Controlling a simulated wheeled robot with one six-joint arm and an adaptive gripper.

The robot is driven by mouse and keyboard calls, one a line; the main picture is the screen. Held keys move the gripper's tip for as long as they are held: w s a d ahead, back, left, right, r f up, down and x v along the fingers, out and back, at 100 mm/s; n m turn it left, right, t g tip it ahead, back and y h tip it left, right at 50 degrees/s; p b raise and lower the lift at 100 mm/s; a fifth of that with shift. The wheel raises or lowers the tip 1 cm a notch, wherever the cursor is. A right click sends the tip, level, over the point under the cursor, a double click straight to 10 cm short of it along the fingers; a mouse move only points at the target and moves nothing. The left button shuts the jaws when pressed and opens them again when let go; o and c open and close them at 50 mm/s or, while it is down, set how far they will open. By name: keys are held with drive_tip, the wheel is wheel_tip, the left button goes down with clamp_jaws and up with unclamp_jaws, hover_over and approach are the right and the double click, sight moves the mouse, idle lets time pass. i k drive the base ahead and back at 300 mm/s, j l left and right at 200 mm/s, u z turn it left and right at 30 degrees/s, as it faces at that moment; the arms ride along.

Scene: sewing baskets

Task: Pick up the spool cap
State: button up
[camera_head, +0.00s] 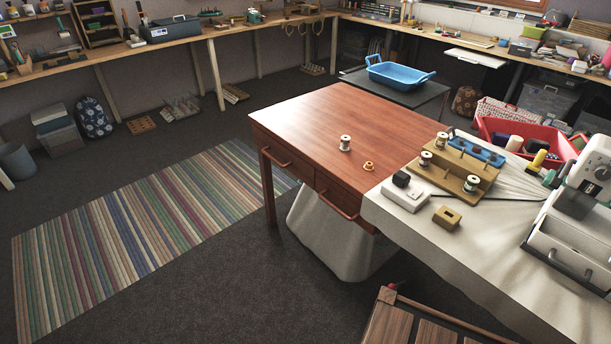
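A small orange ring-like piece (369,166), which looks like the spool cap, lies on the red-brown wooden table (320,125) near its right front edge. A spool of pale thread (345,143) stands upright on the same table, to the left of and behind the orange piece, apart from it. My gripper is not in view, and nothing touches the orange piece.
A tan spool stand (455,180) with several spools, a white box (406,192) and a small tan block (447,217) stand right of the cap. A sewing machine (590,190) and a red basket (560,150) are farther right. The table's left half is clear.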

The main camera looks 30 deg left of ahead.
sight(369, 166)
drive_tip(key=k+u, duration=0.15)
drive_tip(key=u, duration=0.25)
drive_tip(key=k+j+u, duration=0.1)
drive_tip(key=u, duration=0.25)
drive_tip(key=z, duration=1.45)
drive_tip(key=u, duration=1.45)
